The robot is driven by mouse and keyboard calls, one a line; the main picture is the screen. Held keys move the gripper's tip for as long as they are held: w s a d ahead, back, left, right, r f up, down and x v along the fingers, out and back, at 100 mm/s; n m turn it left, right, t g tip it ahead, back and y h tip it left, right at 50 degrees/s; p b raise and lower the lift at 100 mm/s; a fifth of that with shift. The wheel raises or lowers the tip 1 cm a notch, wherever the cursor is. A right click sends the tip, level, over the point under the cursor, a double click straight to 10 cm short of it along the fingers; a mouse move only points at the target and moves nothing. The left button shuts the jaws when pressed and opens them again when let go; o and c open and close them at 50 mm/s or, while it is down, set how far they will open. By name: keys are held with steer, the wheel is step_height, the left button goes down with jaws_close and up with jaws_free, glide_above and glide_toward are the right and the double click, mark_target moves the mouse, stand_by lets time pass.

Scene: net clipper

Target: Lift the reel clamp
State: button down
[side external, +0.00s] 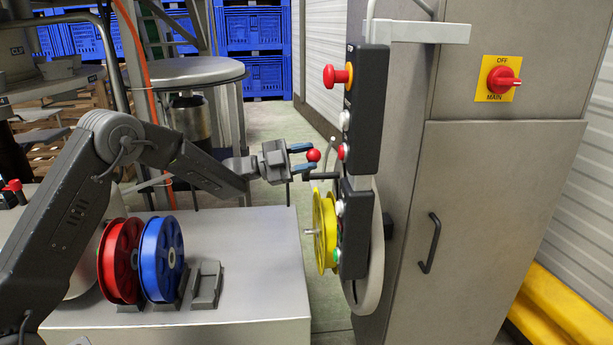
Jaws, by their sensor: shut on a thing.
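My gripper (302,159) is at the centre of the side external view, with blue fingertips shut on a small red ball-shaped knob (313,155). The knob is just left of the dark control panel of the machine. A dark lever or bar (322,176) shows just below the knob; I take it to be part of the reel clamp, but I cannot tell how the two join. A yellow reel (325,228) sits on the machine below the gripper, with a metal spindle end (311,232) sticking out to its left.
A red reel (113,262) and a blue reel (162,262) stand on the grey bench (245,270), beside an empty holder (207,284). The control panel (368,110) with a red stop button (336,76) is close right of my gripper. A grey cabinet (490,220) stands at right.

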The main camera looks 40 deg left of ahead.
steer(key=shift+w+a+r+n, duration=0.45)
steer(key=shift+r+n, duration=0.05)
steer(key=shift+r, duration=0.15)
steer(key=c, duration=0.7)
jaws_free()
steer(key=v, duration=1.3)
steer(key=shift+s+a, duration=0.25)
steer(key=shift+s, duration=0.05)
steer(key=shift+f, duration=0.15)
